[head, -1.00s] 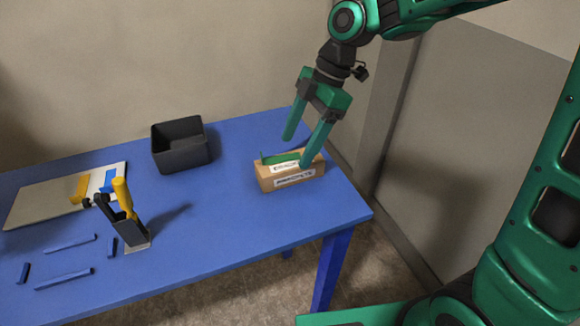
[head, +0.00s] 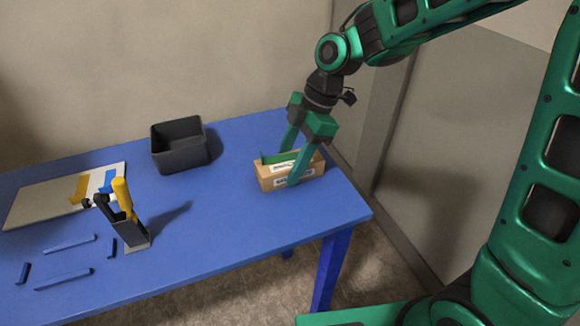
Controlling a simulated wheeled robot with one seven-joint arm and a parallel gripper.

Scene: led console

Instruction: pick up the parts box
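The parts box (head: 264,181) is a small tan cardboard box with white labels and a green strip along its top. It sits on the blue table near the right end. My gripper (head: 287,168) is down at the box, with its green fingers apart. The near finger passes in front of the box's front face, and the far finger goes down behind the box. The far fingertip is hidden. I cannot tell whether the fingers touch the box.
A black open bin (head: 180,147) stands left of the box on the table (head: 230,222). Further left are a yellow-handled clamp tool (head: 124,207), a pale board (head: 50,195) and several blue strips. The wall is close behind the table.

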